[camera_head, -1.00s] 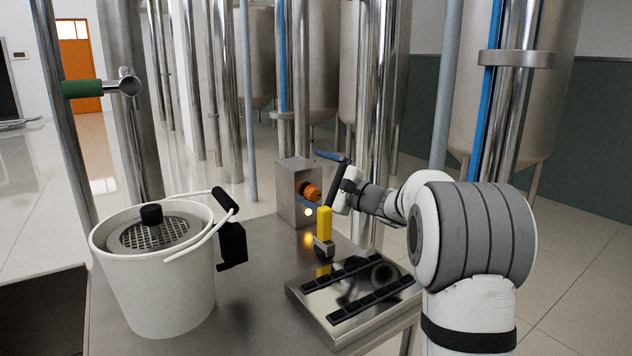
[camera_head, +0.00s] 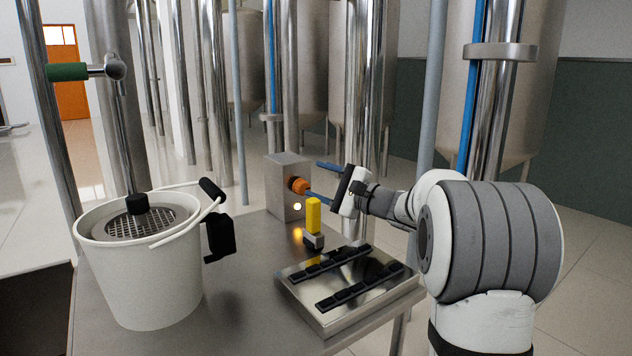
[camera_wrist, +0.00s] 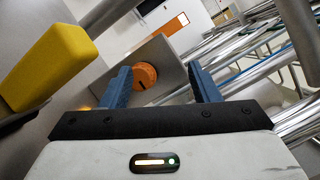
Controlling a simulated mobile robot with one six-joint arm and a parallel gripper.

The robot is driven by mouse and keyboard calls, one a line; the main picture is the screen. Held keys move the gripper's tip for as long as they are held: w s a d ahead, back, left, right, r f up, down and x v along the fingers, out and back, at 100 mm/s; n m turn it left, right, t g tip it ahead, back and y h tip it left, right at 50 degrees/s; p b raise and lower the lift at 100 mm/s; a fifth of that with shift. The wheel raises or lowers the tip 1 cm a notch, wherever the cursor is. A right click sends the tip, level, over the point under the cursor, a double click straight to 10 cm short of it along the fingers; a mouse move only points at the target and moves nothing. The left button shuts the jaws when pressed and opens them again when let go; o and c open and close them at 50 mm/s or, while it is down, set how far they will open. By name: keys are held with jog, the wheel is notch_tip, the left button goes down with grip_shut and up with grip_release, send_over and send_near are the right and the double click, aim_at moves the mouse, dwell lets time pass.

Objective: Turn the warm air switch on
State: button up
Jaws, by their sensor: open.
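The likely warm air switch is an orange round knob (camera_head: 299,186) on the side of a small grey metal box (camera_head: 284,170) at the table's far end. In the wrist view the knob (camera_wrist: 145,76) shows a dark line across its face. My gripper (camera_head: 314,180) is open, its blue fingers one above the other, close to the knob. In the wrist view my gripper (camera_wrist: 159,68) has the knob framed between its fingers, nearer the left one. The fingers look spread wide of the knob; I see no contact. A small light (camera_head: 297,206) glows on the box.
A yellow handle (camera_head: 313,214) stands upright just in front of the box; it is close on the left in the wrist view (camera_wrist: 50,65). A metal tray with black strips (camera_head: 330,318) and a white bucket (camera_head: 150,290) stand on the table. Shiny pipes rise behind.

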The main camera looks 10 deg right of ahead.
jog(key=shift+s+d+f+b, duration=0.25)
jog(key=shift+s+d, duration=0.1)
jog(key=shift+s, duration=0.15)
jog(key=shift+s+d+f+b, duration=0.2)
jog(key=shift+s+d+b, duration=0.1)
jog(key=shift+s, duration=0.2)
jog(key=shift+s+d+f+b, duration=0.25)
jog(key=shift+s+d, duration=0.1)
jog(key=shift+s, duration=0.15)
jog(key=shift+r, duration=0.1)
